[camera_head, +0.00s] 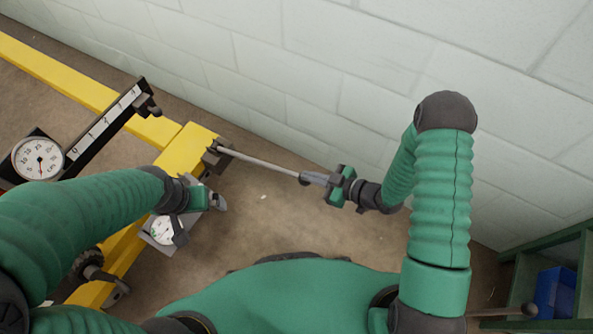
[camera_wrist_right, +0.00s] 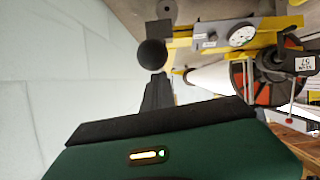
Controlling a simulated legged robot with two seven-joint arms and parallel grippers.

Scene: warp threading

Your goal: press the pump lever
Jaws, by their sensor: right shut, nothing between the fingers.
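The pump lever (camera_head: 262,162) is a thin grey rod. It sticks out to the right from a dark mount on the yellow frame in the head view. My right gripper (camera_head: 308,179) is at the lever's outer end, shut and empty. In the right wrist view, the lever's round black knob (camera_wrist_right: 152,53) shows just beyond the fingertips (camera_wrist_right: 158,78); I cannot tell whether they touch. My left gripper (camera_head: 218,202) is beside the grey pump box with a white gauge (camera_head: 162,230), below the lever's mount. Its fingers are too small to judge.
The yellow frame (camera_head: 184,150) carries a black scale bar (camera_head: 105,125) and a large round dial (camera_head: 38,158) at left. A pale block wall (camera_head: 350,60) runs close behind the lever. A green shelf with a blue bin (camera_head: 556,292) is at lower right. Bare floor lies below the lever.

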